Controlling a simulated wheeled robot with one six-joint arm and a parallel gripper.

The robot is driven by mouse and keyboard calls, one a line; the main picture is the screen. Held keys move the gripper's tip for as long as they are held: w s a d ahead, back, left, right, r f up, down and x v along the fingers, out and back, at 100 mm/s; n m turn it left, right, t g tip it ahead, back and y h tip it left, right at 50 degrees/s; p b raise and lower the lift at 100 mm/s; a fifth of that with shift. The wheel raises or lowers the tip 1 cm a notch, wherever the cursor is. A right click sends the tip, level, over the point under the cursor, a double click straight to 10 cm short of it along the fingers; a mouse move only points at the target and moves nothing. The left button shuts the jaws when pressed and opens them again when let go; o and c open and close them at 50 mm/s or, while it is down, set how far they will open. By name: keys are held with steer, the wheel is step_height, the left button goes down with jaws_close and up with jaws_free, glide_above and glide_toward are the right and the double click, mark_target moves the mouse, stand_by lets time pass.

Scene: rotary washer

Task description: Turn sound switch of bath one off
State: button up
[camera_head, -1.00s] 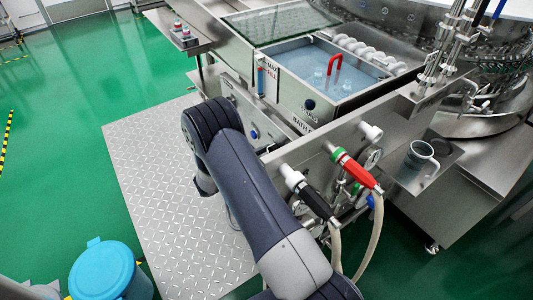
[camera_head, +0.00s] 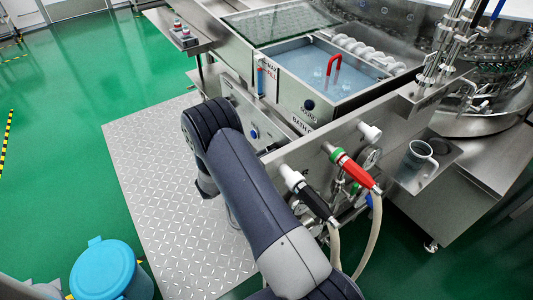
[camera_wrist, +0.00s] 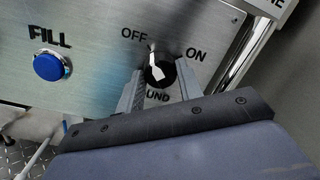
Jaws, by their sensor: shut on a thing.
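In the wrist view the sound switch (camera_wrist: 153,60) is a round black knob with a white pointer on a steel panel. The pointer aims up and slightly left, toward the OFF label (camera_wrist: 134,34); the ON label (camera_wrist: 196,54) is to the right. My gripper (camera_wrist: 161,72) is shut on the knob, with one finger on its left and one on its right. The fingers hide part of the word below the knob; "UND" shows. In the head view my arm hides the switch and the gripper.
A blue FILL button (camera_wrist: 50,66) sits left of the switch. In the head view, a bath with a red handle (camera_head: 333,68) is behind the panel. Red and black hose handles (camera_head: 355,170) are right of my arm. A blue bin (camera_head: 103,270) stands front left.

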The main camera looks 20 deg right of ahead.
steer(key=o, duration=1)
steer(key=shift+a, duration=0.1)
steer(key=a, duration=0.3)
steer(key=s+a+b, duration=0.1)
steer(key=a, duration=0.3)
steer(key=a+f, duration=0.1)
steer(key=a, duration=0.2)
steer(key=shift+s+a, duration=0.25)
steer(key=shift+s, duration=0.15)
steer(key=d, duration=0.3)
steer(key=w+d, duration=0.1)
steer(key=d, duration=0.3)
steer(key=d+r+p, duration=0.1)
steer(key=d, duration=0.2)
steer(key=shift+w+d, duration=0.35)
steer(key=shift+w, duration=0.05)
steer(key=shift+m, duration=0.3)
